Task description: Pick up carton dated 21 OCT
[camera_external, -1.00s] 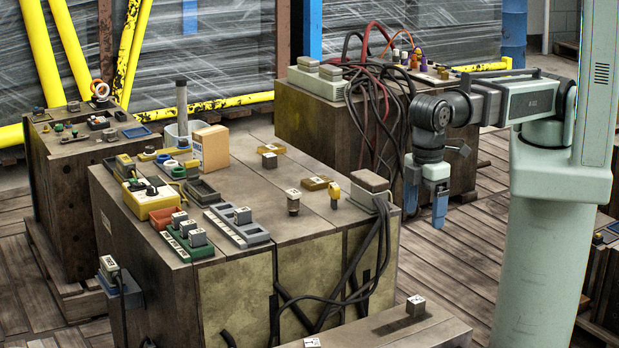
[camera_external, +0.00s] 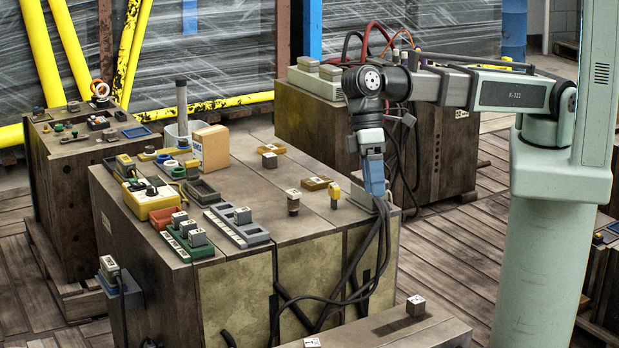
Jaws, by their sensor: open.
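Several small cubes with pale labelled tops stand about, and their marks are too small to read, so I cannot tell which is dated 21 OCT. A dark cube (camera_external: 293,206) stands near the middle right, and a cube (camera_external: 415,306) sits on the low front block. A tan cardboard box (camera_external: 211,149) stands at the back left. My gripper (camera_external: 376,191) has blue fingers, points down over the block's right edge, and is open and empty.
Dark cables (camera_external: 350,289) hang down the near block's right side, close below my gripper. A yellow-topped post (camera_external: 335,194) stands to its left. A yellow control box (camera_external: 150,199) and a green tray (camera_external: 187,243) crowd the left. The block's middle top is mostly clear.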

